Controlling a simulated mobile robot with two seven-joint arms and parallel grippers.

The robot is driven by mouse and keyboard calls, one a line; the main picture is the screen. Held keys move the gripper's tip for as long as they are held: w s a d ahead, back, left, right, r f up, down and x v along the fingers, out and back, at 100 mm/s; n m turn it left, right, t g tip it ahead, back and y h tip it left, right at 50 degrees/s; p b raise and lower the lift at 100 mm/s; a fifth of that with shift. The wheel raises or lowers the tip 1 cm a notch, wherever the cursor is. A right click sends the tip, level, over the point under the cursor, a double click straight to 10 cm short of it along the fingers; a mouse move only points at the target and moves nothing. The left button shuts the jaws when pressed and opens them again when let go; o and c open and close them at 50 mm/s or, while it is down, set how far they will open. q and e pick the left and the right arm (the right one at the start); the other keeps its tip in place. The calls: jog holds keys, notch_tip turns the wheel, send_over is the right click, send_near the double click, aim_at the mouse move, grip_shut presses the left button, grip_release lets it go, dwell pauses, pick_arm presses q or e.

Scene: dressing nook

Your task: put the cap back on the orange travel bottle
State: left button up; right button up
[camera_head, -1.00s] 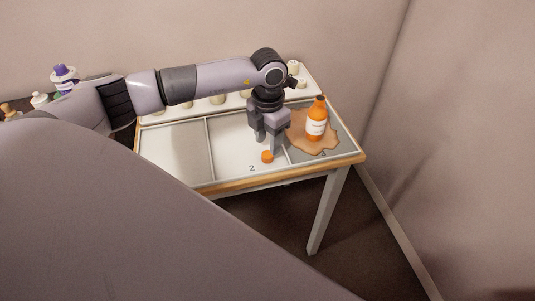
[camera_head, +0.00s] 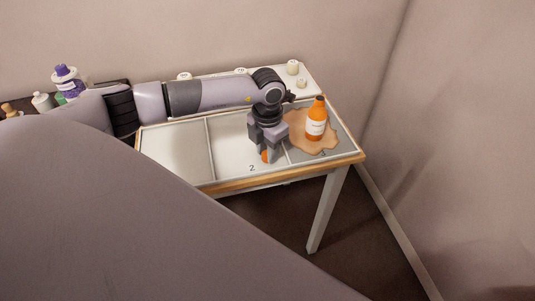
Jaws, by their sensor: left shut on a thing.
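The orange travel bottle (camera_head: 316,121) with a white label stands upright on a tan, irregular patch (camera_head: 303,141) in the right section of the table. Its narrow neck end looks dark at the top. The small orange cap (camera_head: 265,156) is at the front of the middle section, marked 2. My left gripper (camera_head: 266,157) points down over that section and is shut on the cap, whose sides are partly hidden by the fingers. The bottle is to the right of the gripper, apart from it. My right gripper is not in view.
The table (camera_head: 188,151) has a wooden front edge and divided sections; the left one is bare. A white shelf at the back holds small pale jars (camera_head: 292,68). A wall rises close on the right.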

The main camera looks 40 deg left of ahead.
pick_arm(q)
notch_tip(320, 180, up, 20)
jog(key=b, duration=0.1)
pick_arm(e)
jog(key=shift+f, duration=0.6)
